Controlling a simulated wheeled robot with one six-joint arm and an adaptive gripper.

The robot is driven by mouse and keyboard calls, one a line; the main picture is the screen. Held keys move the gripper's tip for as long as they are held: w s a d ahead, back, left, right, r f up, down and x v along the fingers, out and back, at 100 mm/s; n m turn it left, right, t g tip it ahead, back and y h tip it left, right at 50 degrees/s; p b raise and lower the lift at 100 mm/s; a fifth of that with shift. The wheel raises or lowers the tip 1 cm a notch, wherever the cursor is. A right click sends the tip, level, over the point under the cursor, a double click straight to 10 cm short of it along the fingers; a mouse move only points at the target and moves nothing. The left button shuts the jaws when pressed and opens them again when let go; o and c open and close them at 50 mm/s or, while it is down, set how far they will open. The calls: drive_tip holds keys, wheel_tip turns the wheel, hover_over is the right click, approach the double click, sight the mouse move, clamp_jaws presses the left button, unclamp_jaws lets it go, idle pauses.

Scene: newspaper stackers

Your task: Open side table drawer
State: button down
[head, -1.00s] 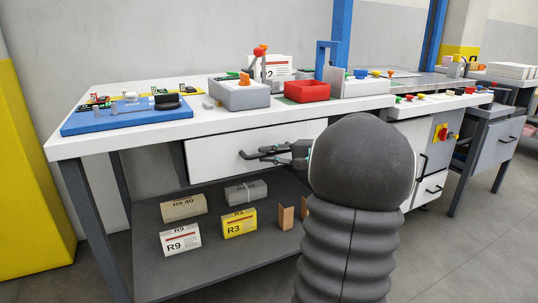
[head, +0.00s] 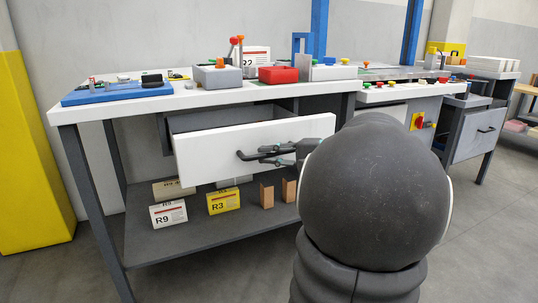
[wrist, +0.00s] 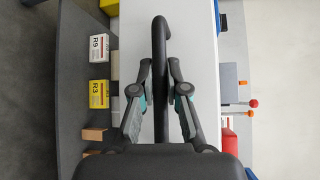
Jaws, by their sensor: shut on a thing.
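The side table (head: 92,112) has a white top and dark legs. Its white-fronted drawer (head: 215,146) is pulled out, and the grey inside shows behind the front panel. The dark bar handle (head: 247,157) runs across the drawer front. My gripper (head: 275,153) is shut on the handle at the front's middle right. In the wrist view the handle (wrist: 160,40) runs between the two fingers of my gripper (wrist: 160,75), with the white drawer front behind it. My arm hides part of the table's right side in the head view.
The lower shelf (head: 150,243) holds an R9 box (head: 168,215), a yellow R3 box (head: 223,200) and brown blocks (head: 267,194). A blue tray (head: 115,93), a grey box (head: 217,76) and a red bin (head: 278,75) stand on the tabletop. Bare floor lies in front.

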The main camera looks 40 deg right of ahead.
drive_tip(key=shift+s+a+b, duration=0.15)
drive_tip(key=shift+s+a, duration=0.15)
drive_tip(key=shift+s, duration=0.75)
drive_tip(key=shift+s+a+b, duration=0.15)
drive_tip(key=shift+s+a, duration=0.1)
drive_tip(key=shift+s, duration=0.8)
drive_tip(key=c, duration=1.2)
unclamp_jaws()
drive_tip(key=shift+d, duration=0.1)
drive_tip(key=v, duration=1.2)
drive_tip(key=shift+w, duration=0.1)
